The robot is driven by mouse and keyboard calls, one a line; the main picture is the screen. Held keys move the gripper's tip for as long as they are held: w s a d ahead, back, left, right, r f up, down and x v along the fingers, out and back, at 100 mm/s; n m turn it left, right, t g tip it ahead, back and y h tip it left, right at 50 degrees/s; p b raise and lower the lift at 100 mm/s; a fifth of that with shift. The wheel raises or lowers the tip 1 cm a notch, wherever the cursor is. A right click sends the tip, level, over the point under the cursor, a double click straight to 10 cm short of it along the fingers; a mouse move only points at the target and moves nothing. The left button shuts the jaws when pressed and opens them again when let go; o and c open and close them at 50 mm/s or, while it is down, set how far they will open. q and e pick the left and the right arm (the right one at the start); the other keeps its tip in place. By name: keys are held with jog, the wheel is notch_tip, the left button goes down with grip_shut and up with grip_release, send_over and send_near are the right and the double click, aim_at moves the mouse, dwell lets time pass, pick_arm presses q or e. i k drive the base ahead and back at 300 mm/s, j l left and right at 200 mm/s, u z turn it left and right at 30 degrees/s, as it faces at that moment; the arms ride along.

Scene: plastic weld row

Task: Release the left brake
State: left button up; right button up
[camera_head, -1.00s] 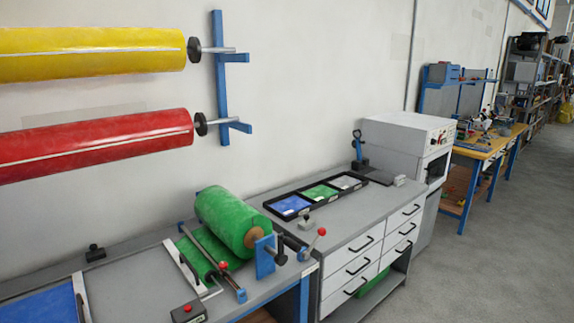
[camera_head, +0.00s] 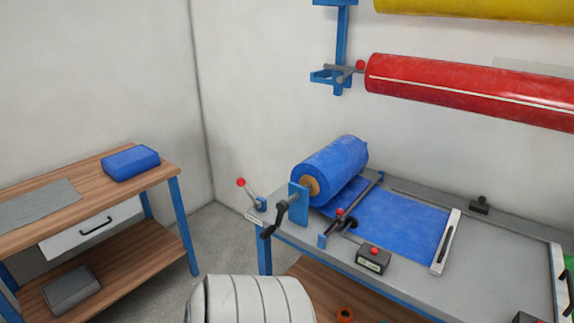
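A lever with a red knob (camera_head: 241,183) stands at the left end of the grey bench, tilted up and to the left from a small blue mount (camera_head: 261,202). It is beside the blue film roll (camera_head: 332,170), which sits on a blue bracket (camera_head: 298,203) with a black crank handle (camera_head: 274,222). A second red knob (camera_head: 339,212) is on the bar across the blue film. Which of these is the left brake is not labelled legibly.
The grey bench (camera_head: 490,225) carries a button box (camera_head: 373,259) with a red button. Red (camera_head: 470,88) and yellow (camera_head: 490,8) rolls hang on the wall. A wooden table (camera_head: 85,195) with a blue block (camera_head: 130,162) stands left. Floor shows between table and bench.

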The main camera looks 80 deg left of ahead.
aim_at(240, 182)
jog(key=u, duration=2.75)
